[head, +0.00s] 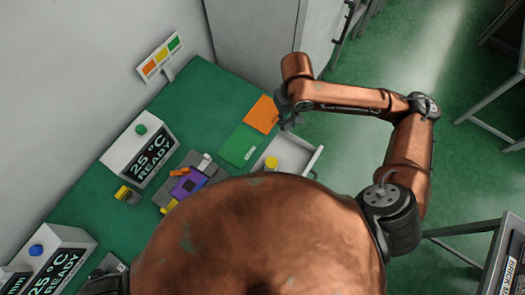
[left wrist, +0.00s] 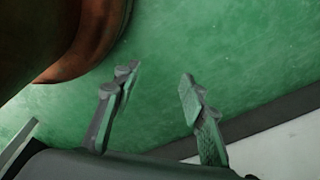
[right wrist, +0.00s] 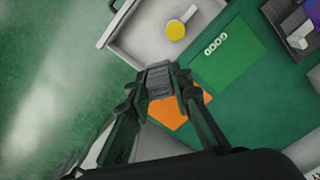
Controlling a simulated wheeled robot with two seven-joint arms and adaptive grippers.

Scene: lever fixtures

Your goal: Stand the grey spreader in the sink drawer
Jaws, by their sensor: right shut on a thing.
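My right gripper (head: 289,120) is shut on a dark grey ribbed piece, which looks like the grey spreader (right wrist: 157,78). In the right wrist view the piece sits between the fingertips (right wrist: 160,90), above the table edge near the drawer. The open, pale grey drawer (head: 295,152) lies just below the right gripper in the head view, and at the top of the right wrist view (right wrist: 132,42). It holds a yellow round thing (right wrist: 175,30) with a pale handle. My left gripper (left wrist: 160,95) is open and empty above green floor in the left wrist view.
A green card (head: 240,146) and an orange card (head: 262,114) lie on the green table (head: 195,100) beside the drawer. A purple item (head: 187,184) and two display boxes (head: 142,150) stand further left. My copper body hides the near table.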

